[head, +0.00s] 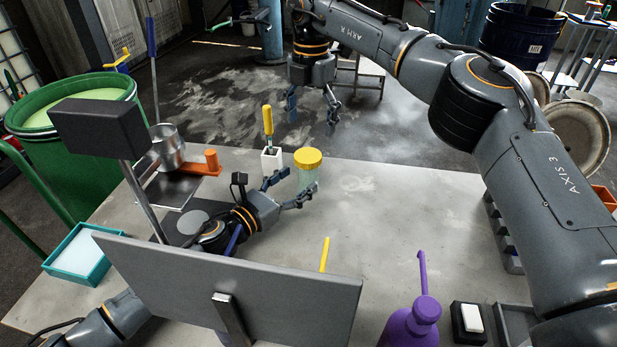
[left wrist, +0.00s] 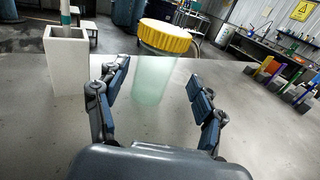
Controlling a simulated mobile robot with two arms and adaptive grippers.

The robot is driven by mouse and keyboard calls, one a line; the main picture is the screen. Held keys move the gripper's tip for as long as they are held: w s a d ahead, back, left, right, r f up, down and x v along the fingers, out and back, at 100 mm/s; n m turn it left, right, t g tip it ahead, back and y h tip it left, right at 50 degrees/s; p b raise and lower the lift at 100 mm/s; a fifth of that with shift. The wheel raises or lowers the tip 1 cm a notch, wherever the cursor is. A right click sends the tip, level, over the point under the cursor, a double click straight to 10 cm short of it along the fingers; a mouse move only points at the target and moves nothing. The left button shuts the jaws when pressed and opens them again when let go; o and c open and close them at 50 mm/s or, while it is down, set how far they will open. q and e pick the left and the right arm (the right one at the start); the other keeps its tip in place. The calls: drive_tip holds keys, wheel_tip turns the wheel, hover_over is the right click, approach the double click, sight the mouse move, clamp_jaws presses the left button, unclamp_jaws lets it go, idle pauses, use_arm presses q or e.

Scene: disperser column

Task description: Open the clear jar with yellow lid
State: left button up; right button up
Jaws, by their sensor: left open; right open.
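The clear jar (head: 308,178) with its yellow lid (head: 308,158) stands upright on the grey table, near the far edge. The lid sits on the jar. In the left wrist view the pale jar body (left wrist: 152,80) and ribbed yellow lid (left wrist: 165,37) are straight ahead, just beyond the fingertips. My left gripper (head: 290,186) is open and empty, low over the table, its fingers pointing at the jar; its fingers also show in the left wrist view (left wrist: 160,85). My right gripper (head: 312,115) is open and empty, pointing down, above and beyond the jar in the head view.
A white square holder (head: 271,161) with a yellow-handled tool stands left of the jar. A metal pot (head: 167,148) is further left. A dark monitor panel (head: 240,290), a purple bottle (head: 410,325) and a teal tray (head: 80,255) are nearer. The table right of the jar is clear.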

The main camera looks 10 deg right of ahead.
sight(301, 176)
use_arm(q)
drive_tip(key=x, duration=0.4)
drive_tip(key=shift+w+a+f, duration=0.1)
drive_tip(key=shift+w+a, duration=0.05)
drive_tip(key=shift+w, duration=0.15)
drive_tip(key=shift+x, duration=0.85)
drive_tip(key=shift+s, duration=0.1)
drive_tip(key=shift+a, duration=0.1)
drive_tip(key=shift+c, duration=1.3)
clamp_jaws()
